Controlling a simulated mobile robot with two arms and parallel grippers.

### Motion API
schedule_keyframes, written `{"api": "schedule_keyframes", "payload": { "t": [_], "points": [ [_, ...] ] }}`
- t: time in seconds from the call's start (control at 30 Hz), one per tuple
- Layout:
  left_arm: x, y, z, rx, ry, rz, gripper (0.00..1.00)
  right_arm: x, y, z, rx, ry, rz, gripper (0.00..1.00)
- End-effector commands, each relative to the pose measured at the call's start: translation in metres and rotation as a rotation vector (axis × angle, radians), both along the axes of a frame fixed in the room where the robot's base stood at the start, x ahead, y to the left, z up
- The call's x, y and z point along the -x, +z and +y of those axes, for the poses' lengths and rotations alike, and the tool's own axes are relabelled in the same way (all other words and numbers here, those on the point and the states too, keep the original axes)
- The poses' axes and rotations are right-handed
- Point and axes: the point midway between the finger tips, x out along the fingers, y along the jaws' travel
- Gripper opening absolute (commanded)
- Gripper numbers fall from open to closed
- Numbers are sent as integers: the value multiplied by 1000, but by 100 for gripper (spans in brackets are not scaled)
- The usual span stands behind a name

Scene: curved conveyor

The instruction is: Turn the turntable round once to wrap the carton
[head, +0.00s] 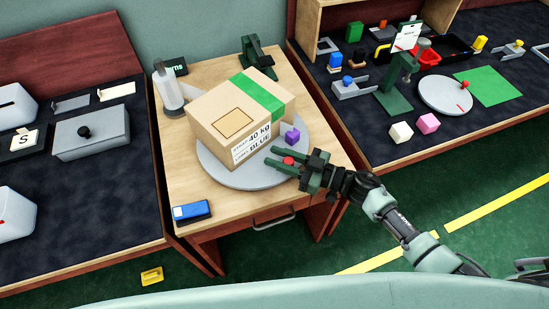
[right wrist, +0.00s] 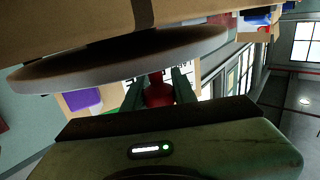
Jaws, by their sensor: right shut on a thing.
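The carton (head: 239,112), a brown box with a green strap and printed label, sits on the grey round turntable (head: 243,181) on a small wooden table. A red knob (head: 289,161) stands near the turntable's right edge. My right gripper (head: 281,157) reaches in from the right and is shut on the red knob. In the right wrist view, the knob (right wrist: 158,91) sits between the two fingers, with the turntable's rim (right wrist: 120,62) and the carton's underside (right wrist: 70,25) beyond. A purple block (head: 292,137) is beside the carton, by the turntable's right side. My left gripper is out of view.
A blue box (head: 191,211) lies at the table's front left. A white dispenser (head: 168,88) and a dark green device (head: 258,55) stand behind the carton. Dark benches with objects flank the table. A yellow item (head: 152,276) lies on the green floor.

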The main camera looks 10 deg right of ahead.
Motion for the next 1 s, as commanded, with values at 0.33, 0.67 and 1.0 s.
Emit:
{"api": "schedule_keyframes", "payload": {
  "t": [0.33, 0.67, 1.0],
  "points": [
    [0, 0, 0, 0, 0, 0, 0, -1, 0, -1, 2, -5, 1, 47],
    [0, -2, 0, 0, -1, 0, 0, 5, -2, -10, 4, -5, 1, 47],
    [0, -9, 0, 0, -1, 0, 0, 32, -2, -59, 4, -6, 2, 47]
  ]
}}
